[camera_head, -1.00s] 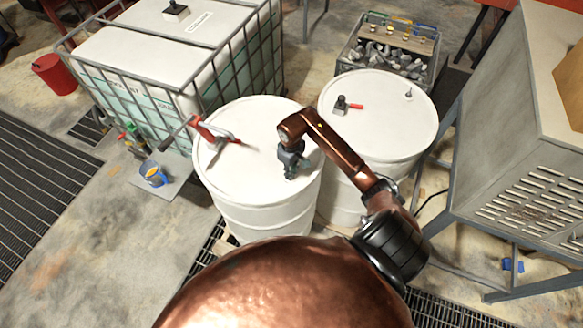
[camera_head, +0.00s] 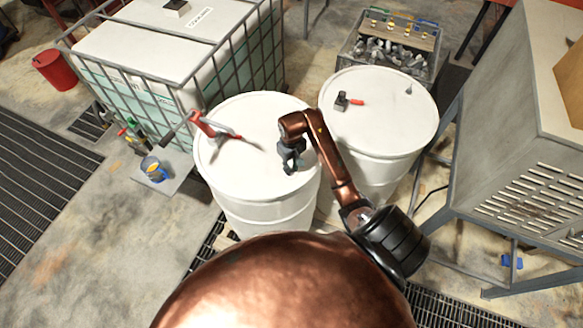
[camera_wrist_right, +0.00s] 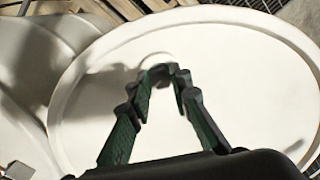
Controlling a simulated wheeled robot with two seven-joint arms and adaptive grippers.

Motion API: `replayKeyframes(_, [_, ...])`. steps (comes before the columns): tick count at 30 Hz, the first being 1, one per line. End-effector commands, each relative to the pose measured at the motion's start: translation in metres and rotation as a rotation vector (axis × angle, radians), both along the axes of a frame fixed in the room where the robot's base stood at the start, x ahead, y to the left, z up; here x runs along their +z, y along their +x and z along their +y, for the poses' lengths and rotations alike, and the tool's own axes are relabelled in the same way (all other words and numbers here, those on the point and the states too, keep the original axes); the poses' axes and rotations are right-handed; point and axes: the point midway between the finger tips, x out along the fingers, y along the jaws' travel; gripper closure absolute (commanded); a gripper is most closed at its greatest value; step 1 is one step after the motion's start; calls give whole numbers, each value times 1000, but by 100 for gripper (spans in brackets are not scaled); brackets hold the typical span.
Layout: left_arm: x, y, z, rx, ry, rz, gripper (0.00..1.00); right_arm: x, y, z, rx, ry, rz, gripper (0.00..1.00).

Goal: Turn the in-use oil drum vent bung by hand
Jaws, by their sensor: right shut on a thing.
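The in-use oil drum (camera_head: 240,185) is the white drum on the left, with a red-handled hand pump (camera_head: 205,127) on its lid. My right gripper (camera_head: 291,168) points down onto the right part of that lid. In the right wrist view, the gripper's fingers (camera_wrist_right: 165,78) converge on the vent bung (camera_wrist_right: 156,60), a small pale round cap on the white lid. The gripper is shut on it. The fingertips cover part of the bung, and the gripper hides it in the head view. My left gripper is not in view.
A second white drum (camera_head: 385,120) stands close on the right with a small red-handled tap on top. A caged white tank (camera_head: 190,50) is behind left. A blue cup (camera_head: 153,169) stands on a tray at left. A grey slatted cabinet (camera_head: 520,150) is at right.

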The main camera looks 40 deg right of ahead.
Motion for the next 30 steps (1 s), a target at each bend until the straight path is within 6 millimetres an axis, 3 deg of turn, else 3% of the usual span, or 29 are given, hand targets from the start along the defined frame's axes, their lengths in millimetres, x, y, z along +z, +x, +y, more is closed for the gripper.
replayKeyframes(3, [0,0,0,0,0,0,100,4,5,-2,-2,-6,-16,100])
replayKeyframes(4, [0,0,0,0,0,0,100,4,5,-2,-2,-6,-16,81])
replayKeyframes(12, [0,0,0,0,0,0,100,2,2,-1,-1,-3,-8,64])
replayKeyframes(30, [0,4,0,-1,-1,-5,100,1,0,-1,-2,-1,-3,64])
